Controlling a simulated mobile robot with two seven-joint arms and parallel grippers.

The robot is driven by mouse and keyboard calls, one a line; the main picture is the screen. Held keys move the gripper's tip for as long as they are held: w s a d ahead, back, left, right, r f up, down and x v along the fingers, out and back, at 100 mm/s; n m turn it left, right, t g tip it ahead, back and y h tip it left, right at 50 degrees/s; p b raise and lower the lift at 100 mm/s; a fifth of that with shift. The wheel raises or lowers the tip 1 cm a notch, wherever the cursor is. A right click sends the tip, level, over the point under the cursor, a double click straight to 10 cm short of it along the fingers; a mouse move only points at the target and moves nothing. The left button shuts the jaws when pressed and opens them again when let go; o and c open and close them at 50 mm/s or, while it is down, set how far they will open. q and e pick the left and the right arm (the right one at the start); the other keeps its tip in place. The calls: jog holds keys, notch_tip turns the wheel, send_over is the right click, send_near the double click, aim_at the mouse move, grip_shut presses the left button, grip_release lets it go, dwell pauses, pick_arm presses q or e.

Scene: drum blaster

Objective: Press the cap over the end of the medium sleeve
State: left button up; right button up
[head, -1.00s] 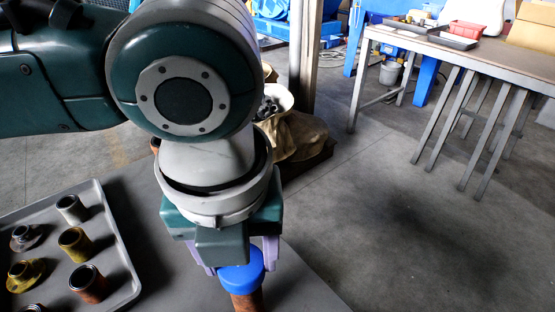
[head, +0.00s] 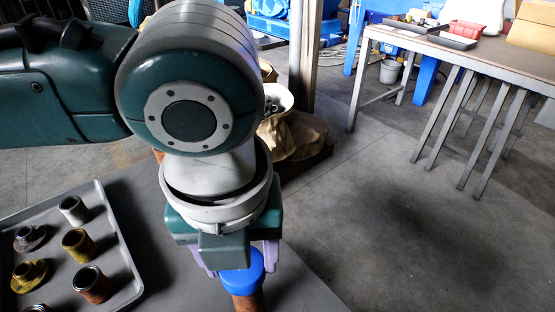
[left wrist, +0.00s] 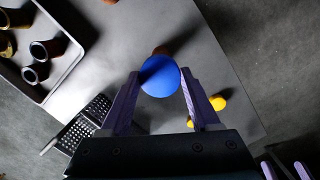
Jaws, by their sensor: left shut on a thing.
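The blue cap (head: 243,272) sits over the top end of a rusty brown sleeve (head: 249,303), whose lower part runs out of the head view. My left gripper (head: 236,266) points down with its lavender fingers on either side of the cap, shut on it. In the left wrist view the cap (left wrist: 160,76) lies between the fingertips and hides most of what is under it. How far the cap sits down on the sleeve cannot be told. Lavender fingers, apparently my right gripper (left wrist: 285,172), show in part at the lower right corner of the left wrist view.
A grey tray (head: 130,262) at left holds several sleeves and flanged parts. In the left wrist view, yellow pieces (left wrist: 217,103) lie right of the gripper and a black grid-like object (left wrist: 97,109) lies left. A metal-legged workbench (head: 460,55) stands far off.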

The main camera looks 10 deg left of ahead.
pick_arm(q)
jog(key=shift+f, duration=0.55)
dwell(0.8)
dwell(0.5)
jog(key=shift+f, duration=0.4)
dwell(0.6)
jog(key=o, duration=1.4)
jog(key=shift+o, duration=0.2)
jog(key=shift+r+p, duration=0.1)
jog(key=shift+p, duration=0.2)
notch_tip(320, 180, up, 5)
jog(key=p, duration=0.5)
jog(key=shift+p, duration=0.4)
